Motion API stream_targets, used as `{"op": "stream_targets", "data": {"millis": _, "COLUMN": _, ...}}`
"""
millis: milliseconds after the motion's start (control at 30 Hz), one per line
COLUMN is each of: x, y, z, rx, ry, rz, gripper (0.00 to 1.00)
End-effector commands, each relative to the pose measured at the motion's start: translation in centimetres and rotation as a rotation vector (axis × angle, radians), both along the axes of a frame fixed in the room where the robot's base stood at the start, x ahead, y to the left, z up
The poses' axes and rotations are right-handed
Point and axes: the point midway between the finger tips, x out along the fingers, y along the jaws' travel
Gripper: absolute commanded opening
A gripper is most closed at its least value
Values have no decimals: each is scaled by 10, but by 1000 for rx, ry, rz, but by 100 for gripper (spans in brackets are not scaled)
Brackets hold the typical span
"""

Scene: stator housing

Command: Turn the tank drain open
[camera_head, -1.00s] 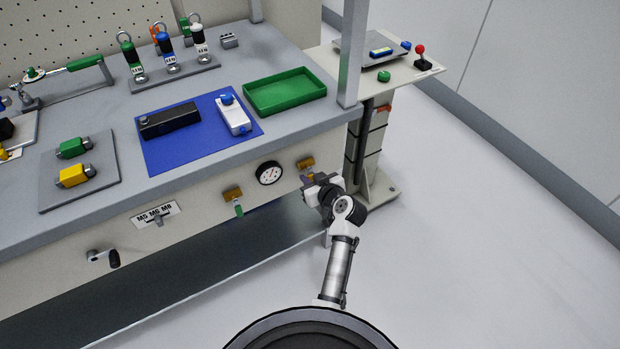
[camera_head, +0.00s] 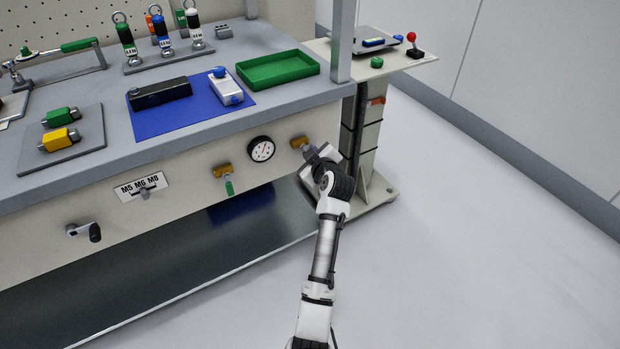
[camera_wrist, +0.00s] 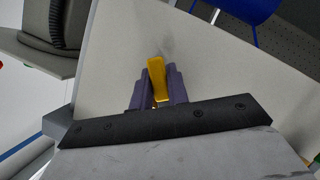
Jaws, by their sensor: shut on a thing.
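A brass-coloured valve (camera_head: 300,142) sits on the bench's front panel, right of the gauge. My gripper (camera_head: 316,158) is at this valve and covers its lower part. In the wrist view, my gripper's purple fingers (camera_wrist: 159,90) are shut on either side of a yellow handle (camera_wrist: 156,68). Its far end is close to the pale panel. A second brass valve (camera_head: 222,170) with a green handle (camera_head: 229,187) pointing down is left of the gauge. No label tells which valve is the tank drain.
A round gauge (camera_head: 261,149) lies between the valves. A selector marked M5 M6 M8 (camera_head: 143,188) and a crank (camera_head: 84,231) are further left. A pedestal stand (camera_head: 366,140) is close behind my gripper on the right. Floor (camera_head: 450,260) at right is clear.

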Motion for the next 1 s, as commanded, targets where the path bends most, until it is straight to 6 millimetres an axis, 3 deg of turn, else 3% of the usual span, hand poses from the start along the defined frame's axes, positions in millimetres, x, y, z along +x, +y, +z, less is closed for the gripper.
{"op": "stream_targets", "data": {"millis": 200, "x": 13, "y": -6, "z": -1, "rx": -181, "ry": -104, "rz": 0, "gripper": 0}}
{"op": "stream_targets", "data": {"millis": 1000, "x": 19, "y": -15, "z": 27, "rx": -750, "ry": -431, "rz": -1, "gripper": 0}}
